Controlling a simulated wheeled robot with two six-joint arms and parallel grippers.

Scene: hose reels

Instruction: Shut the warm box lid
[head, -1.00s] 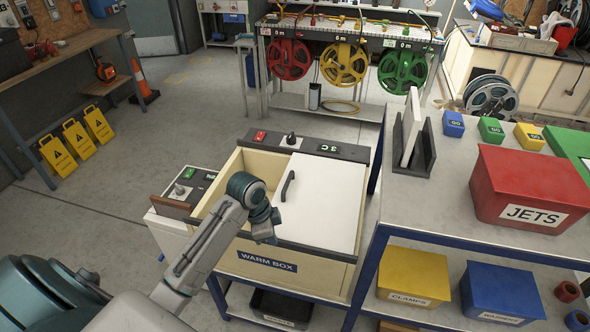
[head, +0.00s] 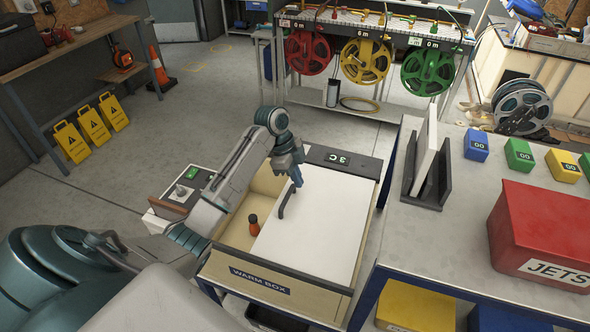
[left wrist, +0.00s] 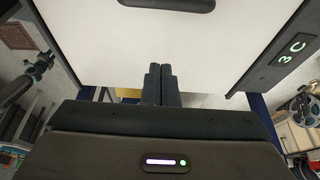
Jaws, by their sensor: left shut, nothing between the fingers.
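The warm box (head: 270,288) is a cream box with a dark rear panel reading "3 C". Its white lid (head: 318,232) covers the right part, leaving an opening along the left side. A dark bar handle (head: 287,200) stands near the lid's left edge; it also shows at the top of the left wrist view (left wrist: 168,4). My left gripper (head: 296,182) is shut and empty, over the lid just beside the far end of the handle. In the left wrist view its fingers (left wrist: 160,84) are together and apart from the handle. My right gripper is not in view.
A small orange-and-black item (head: 254,224) stands inside the box's opening. A grey table (head: 400,235) on the right holds a rack, a red bin (head: 543,235) and small coloured boxes. Hose reels (head: 365,62) hang behind, with open floor between.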

